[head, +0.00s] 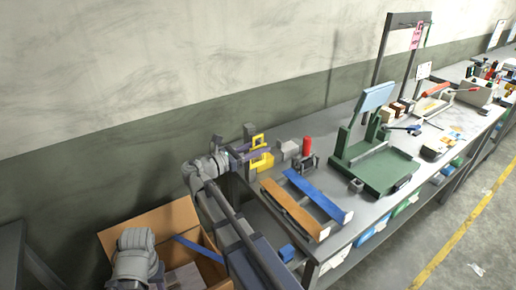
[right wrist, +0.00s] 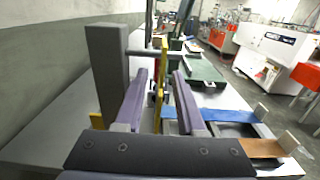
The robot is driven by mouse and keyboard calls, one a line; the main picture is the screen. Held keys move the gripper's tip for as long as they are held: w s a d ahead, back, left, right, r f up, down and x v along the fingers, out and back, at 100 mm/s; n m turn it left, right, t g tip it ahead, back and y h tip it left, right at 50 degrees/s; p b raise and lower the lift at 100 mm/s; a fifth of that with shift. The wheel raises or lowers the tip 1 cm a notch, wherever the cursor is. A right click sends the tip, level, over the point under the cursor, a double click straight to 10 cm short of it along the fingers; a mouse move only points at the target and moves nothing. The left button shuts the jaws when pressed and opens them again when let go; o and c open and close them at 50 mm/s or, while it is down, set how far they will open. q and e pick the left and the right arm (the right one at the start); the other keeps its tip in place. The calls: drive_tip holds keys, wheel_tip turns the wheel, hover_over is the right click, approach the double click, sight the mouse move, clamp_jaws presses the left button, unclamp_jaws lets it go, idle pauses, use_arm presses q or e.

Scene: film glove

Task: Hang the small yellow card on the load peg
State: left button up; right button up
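A small yellow card (head: 258,141), like a frame with an open middle, is upright beside the dark grey post (head: 249,131). In the right wrist view the card (right wrist: 163,45) is nearly edge-on, at the end of a short peg (right wrist: 141,52) that sticks out of the post (right wrist: 108,75). I cannot tell whether the peg passes through it. My right gripper (head: 243,152) is just in front of it. Its purple fingers (right wrist: 160,75) are apart, with a yellow edge between them and gaps on both sides. A second yellow piece (head: 262,163) is lower down. My left gripper is out of view.
A red cylinder (head: 307,145) and grey blocks stand to the right. An orange-brown bar (head: 294,208) and a blue bar (head: 318,194) lie nearer. A green stand (head: 385,170) is farther right. A cardboard box (head: 165,222) sits at the lower left.

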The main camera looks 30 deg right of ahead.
drive_tip(key=shift+a, duration=0.15)
drive_tip(key=a, duration=0.7)
drive_tip(key=shift+s+a, duration=0.25)
drive_tip(key=shift+s, duration=0.05)
drive_tip(key=s+a+f+m+y+p, duration=0.1)
drive_tip(key=s+a+f+m+y, duration=0.35)
drive_tip(key=f, duration=0.25)
drive_tip(key=s+a+f+m+y, duration=0.4)
drive_tip(key=a+f+y, duration=0.1)
drive_tip(key=f, duration=0.3)
drive_tip(key=s+a+f+m+y, duration=0.2)
drive_tip(key=s+a+m+y, duration=0.1)
drive_tip(key=a, duration=0.3)
drive_tip(key=s+a+f+m+g+y, duration=0.1)
drive_tip(key=s+a+f+m+y, duration=0.2)
drive_tip(key=s+a, duration=0.3)
drive_tip(key=shift+a+y+p, duration=0.4)
drive_tip(key=shift+a+y, duration=0.15)
drive_tip(key=shift+y, duration=0.1)
